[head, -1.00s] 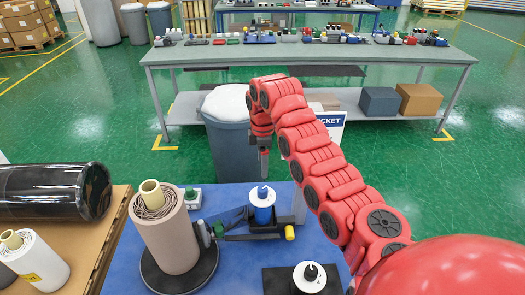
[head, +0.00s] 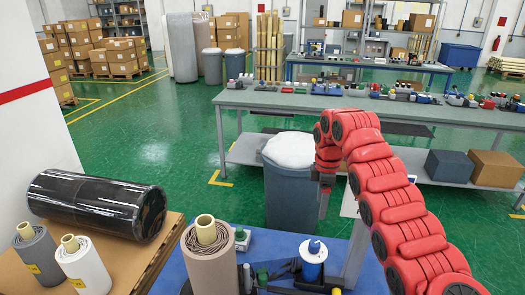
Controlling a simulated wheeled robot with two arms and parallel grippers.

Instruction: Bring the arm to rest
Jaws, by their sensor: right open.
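My right arm comes in from the lower right, bent over at its top, and its right gripper (head: 324,203) hangs downward in front of the grey bin. By its outline it is open, with nothing seen between its fingers. It is above and beyond the blue table (head: 263,243), clear of the things on it. My left gripper is not in view.
A brown roll (head: 211,262) and a blue-and-white device (head: 312,262) stand on the blue table. A grey bin (head: 292,190) stands behind; a long workbench (head: 240,97) is beyond. Green floor is free at left.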

